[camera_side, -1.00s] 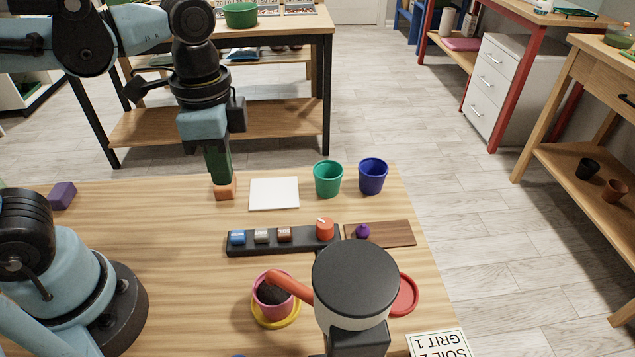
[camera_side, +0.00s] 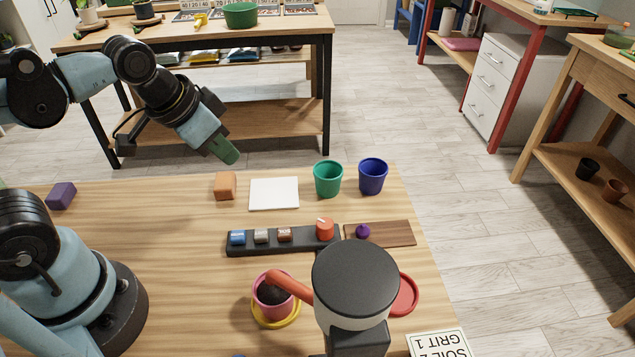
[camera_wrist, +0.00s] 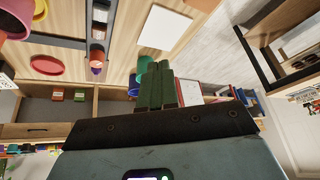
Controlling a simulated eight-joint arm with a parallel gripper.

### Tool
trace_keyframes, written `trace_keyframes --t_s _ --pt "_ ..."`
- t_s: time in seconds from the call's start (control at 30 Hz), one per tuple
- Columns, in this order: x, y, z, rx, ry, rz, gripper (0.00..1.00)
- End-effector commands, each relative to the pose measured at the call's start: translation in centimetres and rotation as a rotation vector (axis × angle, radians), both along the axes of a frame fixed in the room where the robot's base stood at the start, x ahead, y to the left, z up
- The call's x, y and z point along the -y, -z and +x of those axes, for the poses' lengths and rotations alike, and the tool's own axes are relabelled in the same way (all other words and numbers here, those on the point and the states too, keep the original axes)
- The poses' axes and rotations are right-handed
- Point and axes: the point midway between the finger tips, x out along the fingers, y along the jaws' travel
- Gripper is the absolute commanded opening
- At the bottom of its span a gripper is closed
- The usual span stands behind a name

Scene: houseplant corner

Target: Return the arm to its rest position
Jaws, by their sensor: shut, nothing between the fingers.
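My gripper (camera_side: 231,156) is in the air above the far edge of the table, tilted, with its green fingers shut and nothing between them. The fingers also show in the wrist view (camera_wrist: 158,95), closed together. An orange-brown block (camera_side: 225,186) rests on the table below the fingers, apart from them. My arm is raised and folded back at the upper left of the side view.
A white square (camera_side: 274,194), a green cup (camera_side: 328,179) and a blue cup (camera_side: 373,176) stand right of the block. A dark rack (camera_side: 270,247) holds several small items. A pink pot (camera_side: 273,296) stands on a yellow saucer (camera_side: 290,318). A purple block (camera_side: 61,196) lies far left.

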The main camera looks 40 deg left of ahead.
Motion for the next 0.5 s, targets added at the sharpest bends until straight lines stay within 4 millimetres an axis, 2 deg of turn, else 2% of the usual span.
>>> trace_keyframes --t_s 0.03,0.17,0.5 --pt "-0.8 0.1 0.3 0.053 -0.065 -0.023 0.00" --pt "-1.7 0.0 0.8 0.135 -0.155 -0.063 0.00" --pt "-1.7 0.0 0.9 0.147 -0.166 -0.068 0.00"
